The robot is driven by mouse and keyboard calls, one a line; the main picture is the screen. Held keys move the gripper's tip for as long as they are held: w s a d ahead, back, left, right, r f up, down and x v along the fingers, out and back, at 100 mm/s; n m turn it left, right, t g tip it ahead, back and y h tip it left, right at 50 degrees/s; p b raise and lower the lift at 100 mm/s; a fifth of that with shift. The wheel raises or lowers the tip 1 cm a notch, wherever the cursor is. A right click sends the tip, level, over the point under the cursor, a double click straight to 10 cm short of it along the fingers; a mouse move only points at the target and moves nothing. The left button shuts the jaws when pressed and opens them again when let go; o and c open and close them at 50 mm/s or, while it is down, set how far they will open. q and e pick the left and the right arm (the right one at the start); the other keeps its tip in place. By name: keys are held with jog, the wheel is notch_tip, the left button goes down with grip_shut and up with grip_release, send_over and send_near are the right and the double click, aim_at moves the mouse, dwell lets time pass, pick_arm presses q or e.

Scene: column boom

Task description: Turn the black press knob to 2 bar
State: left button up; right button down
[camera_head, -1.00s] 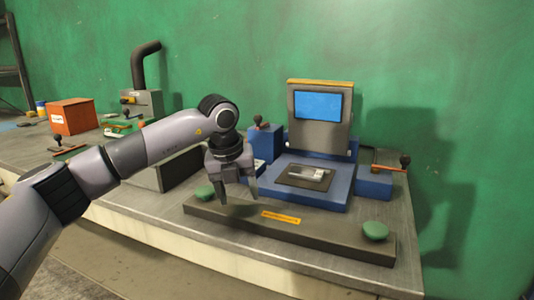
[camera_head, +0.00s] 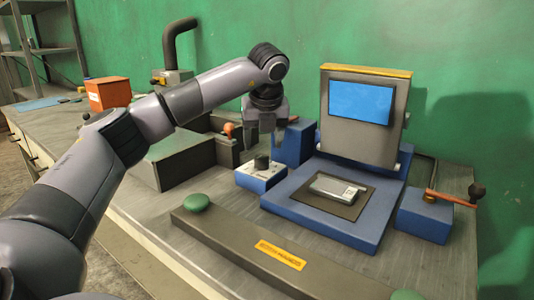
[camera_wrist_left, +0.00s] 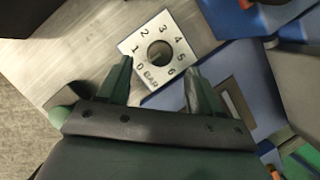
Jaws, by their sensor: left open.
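The black press knob (camera_head: 262,161) stands on a small blue box with a white dial plate (camera_head: 247,174), left of the blue press. In the left wrist view the knob (camera_wrist_left: 160,51) shows as a dark round shape on the white plate (camera_wrist_left: 182,53), ringed by numbers 0 to 6 and the word BAR. I cannot surely read where it points. My left gripper (camera_head: 265,143) is open and points down just above and behind the knob in the head view. In the wrist view its fingers (camera_wrist_left: 158,84) are apart, with the knob beyond them and nothing between them.
The blue press (camera_head: 330,228) has a raised grey panel with a blue screen (camera_head: 360,101) to the right. A dark bar (camera_head: 240,240) with green buttons (camera_head: 197,202) runs along the front. A grey block (camera_head: 172,160) stands left.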

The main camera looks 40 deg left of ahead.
aim_at(261, 157)
pick_arm(q)
jog(key=shift+x, duration=2.8)
jog(key=c, duration=1.1)
